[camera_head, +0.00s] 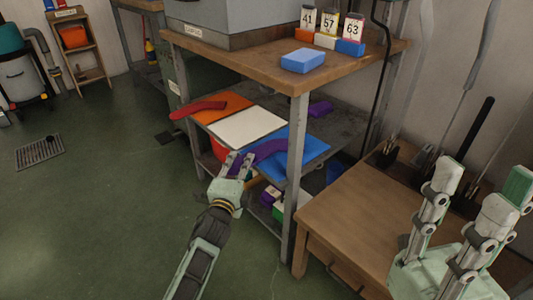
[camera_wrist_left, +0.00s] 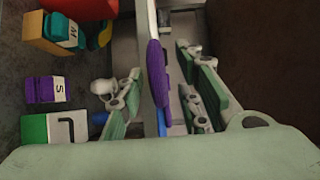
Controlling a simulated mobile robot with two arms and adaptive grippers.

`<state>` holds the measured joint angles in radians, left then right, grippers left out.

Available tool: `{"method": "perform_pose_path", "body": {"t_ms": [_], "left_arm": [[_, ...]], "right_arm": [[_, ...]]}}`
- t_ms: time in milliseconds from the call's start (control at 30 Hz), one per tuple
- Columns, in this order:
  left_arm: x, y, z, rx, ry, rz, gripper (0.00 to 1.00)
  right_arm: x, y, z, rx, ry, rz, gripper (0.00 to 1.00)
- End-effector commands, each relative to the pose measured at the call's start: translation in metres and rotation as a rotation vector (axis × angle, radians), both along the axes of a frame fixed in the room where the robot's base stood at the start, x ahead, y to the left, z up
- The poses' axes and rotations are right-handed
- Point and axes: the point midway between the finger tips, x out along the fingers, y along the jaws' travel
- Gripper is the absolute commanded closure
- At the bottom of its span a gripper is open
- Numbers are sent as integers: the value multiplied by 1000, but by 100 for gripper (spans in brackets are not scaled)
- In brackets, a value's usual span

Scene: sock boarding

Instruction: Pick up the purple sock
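The purple sock (camera_head: 268,149) lies on the blue mat (camera_head: 304,146) on the middle shelf, its near end at the shelf edge. My left gripper (camera_head: 239,160) is at that edge, its fingers near the sock's end. In the left wrist view, the purple sock (camera_wrist_left: 157,72) runs between the two spread fingers of my left gripper (camera_wrist_left: 162,100), with a visible gap on both sides. My right gripper (camera_head: 478,185) is open and empty above the wooden table at the right.
A red sock (camera_head: 198,109) lies on the orange mat (camera_head: 222,104), next to a white mat (camera_head: 247,126). A metal post (camera_head: 295,180) stands right of my left gripper. Size-marked blocks (camera_wrist_left: 48,90) sit below. A wooden table (camera_head: 350,215) fills the front right.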

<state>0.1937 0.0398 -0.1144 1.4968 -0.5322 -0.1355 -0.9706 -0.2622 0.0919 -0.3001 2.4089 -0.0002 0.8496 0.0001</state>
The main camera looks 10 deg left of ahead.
Motion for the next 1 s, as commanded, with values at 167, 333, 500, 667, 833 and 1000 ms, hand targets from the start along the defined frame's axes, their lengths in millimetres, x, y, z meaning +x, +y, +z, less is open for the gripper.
{"method": "perform_pose_path", "body": {"t_ms": [167, 333, 500, 667, 833, 1000], "left_arm": [[0, 0, 0, 0, 0, 0, 86], [0, 0, 0, -1, 0, 0, 100], [0, 0, 0, -1, 0, 0, 100], [0, 0, 7, 0, -2, 0, 100], [0, 0, 37, 2, -4, -1, 100], [0, 0, 80, 2, -3, -1, 100]], "right_arm": [[0, 0, 0, 0, 0, 0, 65], [0, 0, 0, 0, 0, 0, 65], [0, 0, 0, 0, 0, 1, 65], [-1, 0, 5, 1, -3, 1, 65], [-3, -2, -2, 5, 62, 2, 65], [-4, -2, 27, 5, 51, 2, 65]]}}
